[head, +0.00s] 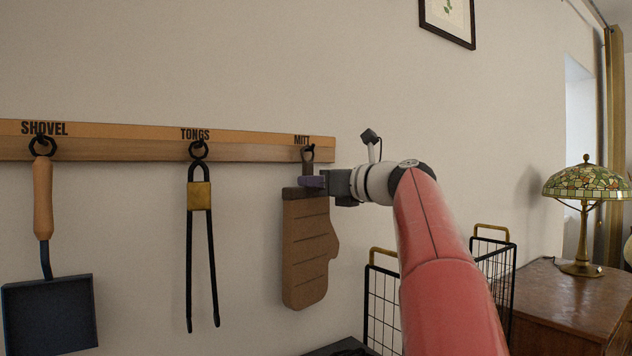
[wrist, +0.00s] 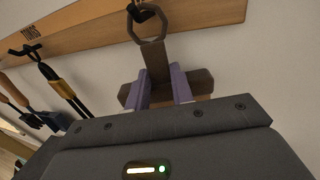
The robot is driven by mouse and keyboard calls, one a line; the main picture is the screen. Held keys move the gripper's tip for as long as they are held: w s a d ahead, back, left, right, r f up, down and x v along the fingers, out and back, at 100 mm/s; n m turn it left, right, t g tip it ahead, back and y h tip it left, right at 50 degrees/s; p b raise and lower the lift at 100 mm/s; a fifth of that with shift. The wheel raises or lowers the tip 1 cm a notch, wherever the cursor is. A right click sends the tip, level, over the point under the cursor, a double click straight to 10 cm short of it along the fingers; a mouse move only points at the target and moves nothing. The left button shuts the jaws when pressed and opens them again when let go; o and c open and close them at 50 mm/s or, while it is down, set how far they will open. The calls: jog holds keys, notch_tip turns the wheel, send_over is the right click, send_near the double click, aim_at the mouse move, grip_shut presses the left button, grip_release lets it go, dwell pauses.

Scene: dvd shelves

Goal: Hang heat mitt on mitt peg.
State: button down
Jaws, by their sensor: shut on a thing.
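The brown heat mitt (head: 308,250) hangs upright, cuff up, below the MITT label at the right end of the wooden rail. My gripper (head: 313,181) comes from the right, its purple fingers shut on the mitt's strap just above the cuff. In the wrist view, the fingers (wrist: 161,90) pinch the brown strap (wrist: 157,62) from both sides. The strap ends in a dark ring (wrist: 147,38), also seen in the head view (head: 308,154). The dark mitt peg (wrist: 140,13) overlaps the ring's top; I cannot tell surely whether the ring is around it.
The wooden rail (head: 110,145) also holds a shovel (head: 43,200) at the left and tongs (head: 200,240) in the middle. Black wire baskets (head: 383,300) stand below right, near my arm. A lamp (head: 585,190) stands on a wooden cabinet (head: 560,300).

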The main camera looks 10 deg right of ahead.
jog(key=c, duration=1.1)
grip_release()
jog(key=v, duration=0.8)
jog(key=shift+b, duration=0.35)
